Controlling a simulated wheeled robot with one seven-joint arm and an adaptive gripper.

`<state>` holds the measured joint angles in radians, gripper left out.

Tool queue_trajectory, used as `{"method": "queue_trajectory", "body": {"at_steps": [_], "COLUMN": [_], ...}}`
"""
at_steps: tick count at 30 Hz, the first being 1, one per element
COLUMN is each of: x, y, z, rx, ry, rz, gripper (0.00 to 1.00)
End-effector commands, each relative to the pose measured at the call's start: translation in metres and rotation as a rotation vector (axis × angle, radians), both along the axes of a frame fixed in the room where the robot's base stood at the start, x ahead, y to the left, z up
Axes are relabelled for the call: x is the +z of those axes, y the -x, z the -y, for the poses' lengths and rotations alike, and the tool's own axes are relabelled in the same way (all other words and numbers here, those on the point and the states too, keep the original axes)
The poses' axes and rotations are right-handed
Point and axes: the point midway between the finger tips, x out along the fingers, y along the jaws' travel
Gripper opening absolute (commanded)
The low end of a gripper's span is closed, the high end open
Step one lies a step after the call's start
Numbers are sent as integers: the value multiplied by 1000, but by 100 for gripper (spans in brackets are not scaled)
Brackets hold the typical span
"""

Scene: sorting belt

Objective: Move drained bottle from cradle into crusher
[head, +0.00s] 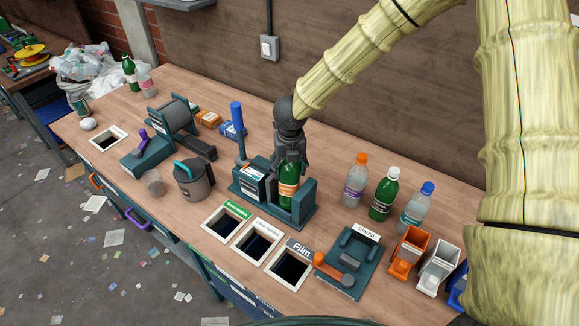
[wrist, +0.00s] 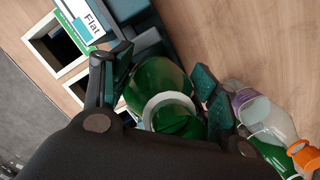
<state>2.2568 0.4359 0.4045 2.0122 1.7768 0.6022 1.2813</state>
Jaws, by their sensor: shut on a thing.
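My gripper (head: 289,152) is shut on a green bottle (head: 288,188) with an orange label. The bottle is upright, its lower part between the end blocks of a teal press with a blue lever, which looks like the crusher (head: 300,216). I cannot tell if its base touches the bed. In the wrist view, the fingers (wrist: 160,88) stand on both sides of the green bottle (wrist: 158,78), with its white neck ring toward the camera. A teal stand with a grey cylinder and purple handle (head: 142,136), perhaps the cradle, is to the left and holds no bottle that I see.
Three capped bottles (head: 384,195) stand right of the press. Framed openings (head: 257,242) lie in front of it, with a clamp fixture (head: 349,262) to their right. A grey jug (head: 194,180) stands left. Orange and white holders (head: 410,250) are at the right.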

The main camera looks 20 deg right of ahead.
Motion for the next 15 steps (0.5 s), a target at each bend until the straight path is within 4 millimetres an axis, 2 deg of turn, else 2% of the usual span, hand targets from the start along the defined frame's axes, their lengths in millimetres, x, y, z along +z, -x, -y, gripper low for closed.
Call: {"method": "queue_trajectory", "body": {"at_steps": [15], "x": [-12], "y": [0], "z": [0], "rx": [0], "ry": [-1], "rz": [1], "gripper": [15]}}
